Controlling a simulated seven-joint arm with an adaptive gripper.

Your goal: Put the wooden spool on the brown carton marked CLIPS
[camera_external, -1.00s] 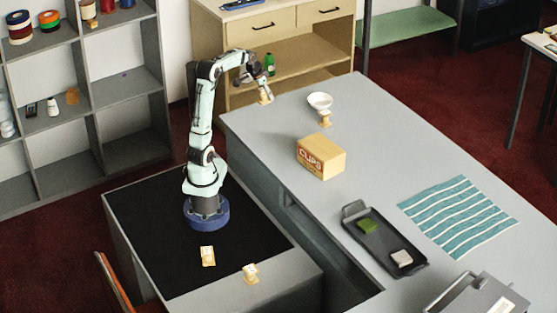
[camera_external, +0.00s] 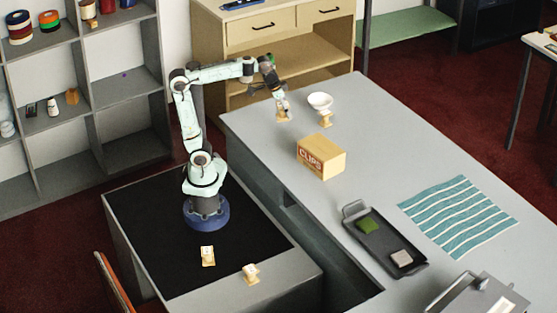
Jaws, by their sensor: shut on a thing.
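My gripper (camera_external: 282,105) is over the far left part of the grey counter, shut on a pale wooden spool (camera_external: 283,116). The spool hangs below the fingers; its height above the counter is hard to tell. The brown carton marked CLIPS (camera_external: 321,157) stands nearer the camera and to the right of my gripper, with a bare top. A similar wooden spool (camera_external: 326,120) stands on the counter between the carton and the white bowl. Two more such pieces, one (camera_external: 208,256) on the black mat and one (camera_external: 250,274) at its edge, are near my base.
A white bowl (camera_external: 320,101) stands right of my gripper. A dark tray (camera_external: 356,210) holds a green block (camera_external: 367,224) and a pale block (camera_external: 401,258). A striped teal cloth (camera_external: 459,216) lies on the right. The counter around the carton is clear.

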